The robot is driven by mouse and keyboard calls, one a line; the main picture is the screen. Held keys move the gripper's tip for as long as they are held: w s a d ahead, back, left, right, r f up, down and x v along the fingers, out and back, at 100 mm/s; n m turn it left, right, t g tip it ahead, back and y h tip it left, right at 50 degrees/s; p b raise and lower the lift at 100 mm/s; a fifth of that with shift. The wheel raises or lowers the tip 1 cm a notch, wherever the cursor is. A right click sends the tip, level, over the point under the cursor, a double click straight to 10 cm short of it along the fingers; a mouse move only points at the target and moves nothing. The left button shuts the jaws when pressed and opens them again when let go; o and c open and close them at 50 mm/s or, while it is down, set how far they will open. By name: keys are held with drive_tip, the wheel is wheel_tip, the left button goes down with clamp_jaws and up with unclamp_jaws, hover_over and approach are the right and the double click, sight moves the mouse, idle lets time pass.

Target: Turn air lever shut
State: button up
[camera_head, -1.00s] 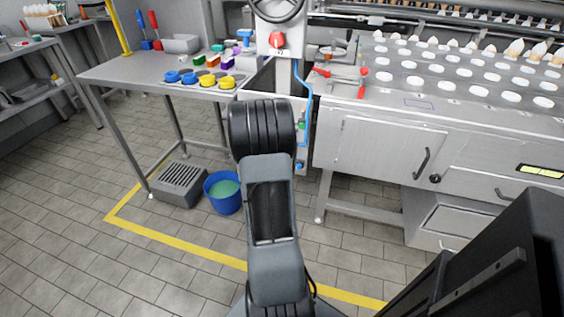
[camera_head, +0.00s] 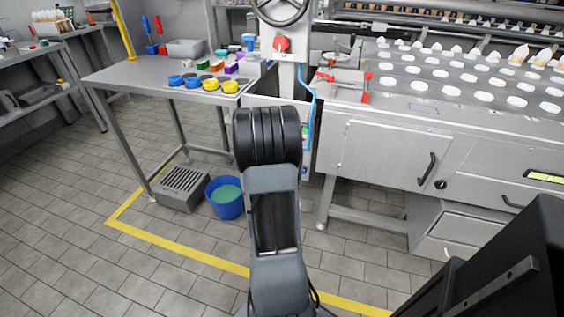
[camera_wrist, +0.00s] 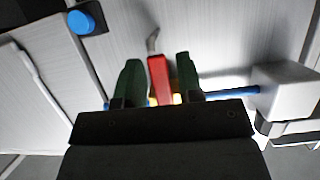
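The air lever (camera_wrist: 160,80) is a red handle with a bent metal end, seen in the middle of the wrist view. My gripper (camera_wrist: 158,75) has two dark green fingers, one on each side of the red handle. The fingers are apart, with a narrow gap on the right and little or none clearly seen on the left. A blue hose (camera_wrist: 232,91) and a bit of yellow show behind the finger bases. In the head view my arm hides the lever and most of the gripper; the blue hose (camera_head: 314,100) runs down the machine's side.
A blue round knob (camera_wrist: 82,21) is at upper left in the wrist view, and a pale block (camera_wrist: 285,90) at right. In the head view, a steel table (camera_head: 130,75) stands left, a blue bucket (camera_head: 226,198) and grey crate (camera_head: 182,188) on the floor.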

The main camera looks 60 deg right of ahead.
drive_tip(key=shift+o, duration=0.6)
drive_tip(key=shift+a+f, duration=0.1)
drive_tip(key=b+v, duration=0.5)
drive_tip(key=v, duration=0.8)
drive_tip(key=shift+a, duration=0.3)
drive_tip(key=shift+r, duration=0.25)
